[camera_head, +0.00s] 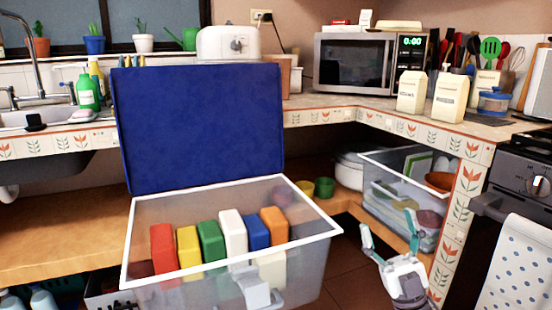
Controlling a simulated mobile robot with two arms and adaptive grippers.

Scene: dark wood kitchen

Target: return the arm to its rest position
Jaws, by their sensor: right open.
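My right gripper (390,232) is at the lower right of the head view, with its two fingers spread apart and nothing between them. It is to the right of a clear plastic box and stands apart from it in the picture. The rest of the right arm is mostly cut off by the bottom edge. My left gripper does not show.
The clear box (318,240) holds several coloured blocks, and its blue lid (198,125) stands raised behind it. A second clear bin (385,207) with dishes sits under the counter. The oven (520,170) with a dotted towel (515,265) is to the right.

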